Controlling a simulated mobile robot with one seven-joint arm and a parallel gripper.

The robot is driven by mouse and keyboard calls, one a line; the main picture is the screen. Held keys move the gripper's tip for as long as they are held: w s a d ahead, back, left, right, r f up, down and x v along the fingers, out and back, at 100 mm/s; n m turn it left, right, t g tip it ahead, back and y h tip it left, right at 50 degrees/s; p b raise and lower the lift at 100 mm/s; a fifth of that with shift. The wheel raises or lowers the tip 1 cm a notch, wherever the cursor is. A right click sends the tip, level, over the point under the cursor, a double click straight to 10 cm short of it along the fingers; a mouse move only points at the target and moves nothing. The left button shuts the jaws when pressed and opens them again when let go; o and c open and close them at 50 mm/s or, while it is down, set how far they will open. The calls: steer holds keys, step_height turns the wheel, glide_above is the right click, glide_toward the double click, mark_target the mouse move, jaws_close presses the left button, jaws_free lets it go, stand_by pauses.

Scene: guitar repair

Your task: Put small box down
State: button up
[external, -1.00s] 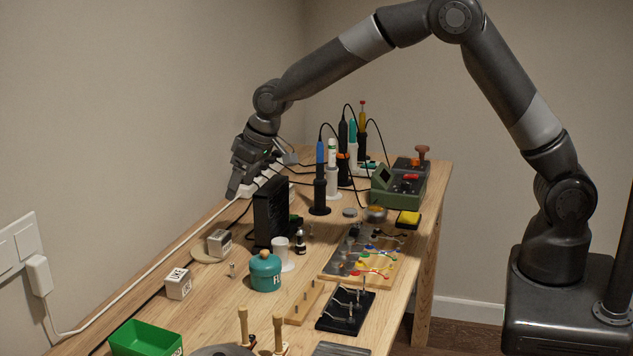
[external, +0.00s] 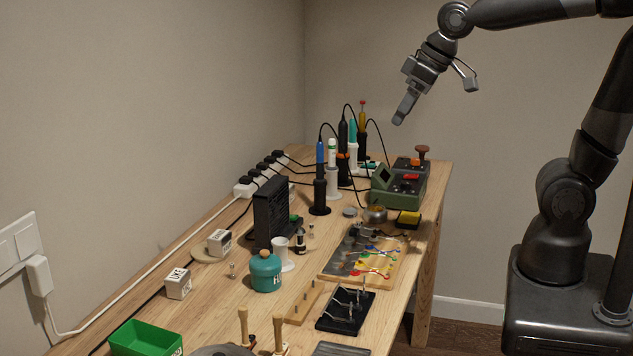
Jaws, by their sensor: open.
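My gripper (external: 435,104) is open and empty, high above the far right part of the bench, apart from everything on it. One small white box (external: 178,284) with dark lettering sits on the bench at the left. A second small box (external: 219,242), white and grey with dark lettering, rests on a round wooden disc (external: 205,257) behind it. I cannot tell which of the two the task means.
A black upright unit (external: 270,212), a teal pot (external: 265,272) and a white cup (external: 284,254) stand mid-bench. Tall soldering tools (external: 320,185) and a green device (external: 398,187) stand at the back. A power strip (external: 262,175) runs along the wall. A green bin (external: 146,340) is in front.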

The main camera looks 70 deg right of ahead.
steer(key=s+f, duration=0.2)
steer(key=s, duration=0.8)
steer(key=shift+d, duration=0.3)
steer(key=shift+s, duration=0.1)
steer(key=o, duration=0.3)
steer(key=shift+w+r, duration=0.1)
steer(key=shift+w, duration=0.3)
steer(key=o, duration=0.3)
steer(key=shift+g, duration=0.6)
steer(key=w, duration=0.2)
steer(key=w+d+r, duration=0.1)
steer(key=w, duration=0.4)
steer(key=shift+w+d+r, duration=0.2)
steer(key=shift+w+r, duration=0.05)
steer(key=w+d+f+g, duration=0.1)
steer(key=w+d+f, duration=0.25)
steer(key=w, duration=0.45)
steer(key=w+d+f+g, duration=0.2)
steer(key=w+f, duration=0.3)
steer(key=w, duration=0.4)
steer(key=w+d+f+g, duration=0.1)
steer(key=w+d+f, duration=0.2)
steer(key=w+f, duration=0.35)
steer(key=f, duration=0.3)
steer(key=w+f, duration=0.1)
steer(key=f, duration=0.2)
steer(key=w+f, duration=0.1)
steer(key=f, duration=0.1)
steer(key=shift+f, duration=0.4)
